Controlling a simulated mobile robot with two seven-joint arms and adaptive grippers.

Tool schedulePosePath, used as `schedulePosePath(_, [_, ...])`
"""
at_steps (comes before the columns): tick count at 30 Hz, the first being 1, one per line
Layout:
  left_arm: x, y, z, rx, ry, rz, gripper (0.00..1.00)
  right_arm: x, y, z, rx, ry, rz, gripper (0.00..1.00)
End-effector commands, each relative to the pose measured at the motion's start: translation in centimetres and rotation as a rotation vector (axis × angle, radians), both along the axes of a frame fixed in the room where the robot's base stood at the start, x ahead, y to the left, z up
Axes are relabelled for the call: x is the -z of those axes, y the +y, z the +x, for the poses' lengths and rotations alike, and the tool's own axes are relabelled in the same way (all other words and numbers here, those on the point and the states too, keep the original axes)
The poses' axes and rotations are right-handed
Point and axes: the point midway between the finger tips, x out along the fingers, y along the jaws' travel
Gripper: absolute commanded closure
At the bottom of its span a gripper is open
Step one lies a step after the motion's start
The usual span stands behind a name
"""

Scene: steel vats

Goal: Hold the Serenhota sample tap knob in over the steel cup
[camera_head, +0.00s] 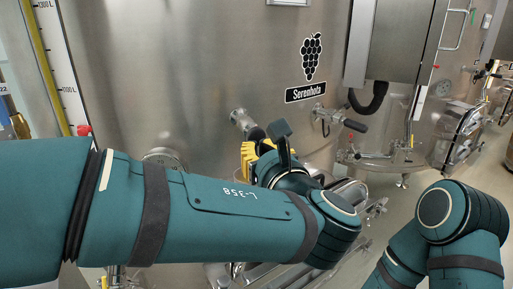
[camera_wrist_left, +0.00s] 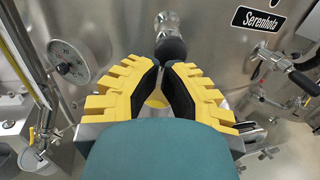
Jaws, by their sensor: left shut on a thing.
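The Serenhota sample tap sticks out of the vat wall as a steel stub (camera_head: 240,119) with a round black knob (camera_wrist_left: 172,49). In the head view the knob is partly hidden behind my left wrist. My left gripper (camera_wrist_left: 167,64) has yellow fingers with black pads, and its tips are shut on the knob. In the head view only a little of the yellow gripper (camera_head: 249,155) shows behind my arm. My right gripper is out of view; only my right arm shows at lower right in the head view.
The Serenhota label (camera_head: 305,92) is on the vat wall. A black-handled valve (camera_head: 354,125) is right of the tap. A round dial (camera_wrist_left: 68,62) is left of the tap in the wrist view. Another vat and its fittings stand at the right.

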Motion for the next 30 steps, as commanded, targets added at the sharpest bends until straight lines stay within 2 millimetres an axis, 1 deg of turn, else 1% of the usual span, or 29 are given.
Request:
schedulePosePath(1, [0.0, -0.7, -1.2, 0.008, -0.001, 0.000, 1.00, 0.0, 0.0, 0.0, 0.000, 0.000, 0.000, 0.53])
schedulePosePath(6, [-0.1, -2.2, -4.8, 0.010, -0.003, 0.001, 1.00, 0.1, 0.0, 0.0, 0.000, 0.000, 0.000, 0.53])
schedulePosePath(9, [-0.1, -2.9, -6.6, 0.011, -0.002, 0.000, 1.00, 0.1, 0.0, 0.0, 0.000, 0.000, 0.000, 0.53])
schedulePosePath(13, [-0.1, -3.6, -8.2, 0.009, -0.003, -0.001, 1.00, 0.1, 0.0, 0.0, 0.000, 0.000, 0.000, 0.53])
schedulePosePath(18, [0.0, -3.9, -9.3, 0.008, -0.002, 0.000, 1.00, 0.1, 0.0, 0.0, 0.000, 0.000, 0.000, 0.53])
schedulePosePath(30, [-0.1, -4.0, -9.4, 0.008, -0.002, 0.000, 1.00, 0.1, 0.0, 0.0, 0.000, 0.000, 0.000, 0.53])
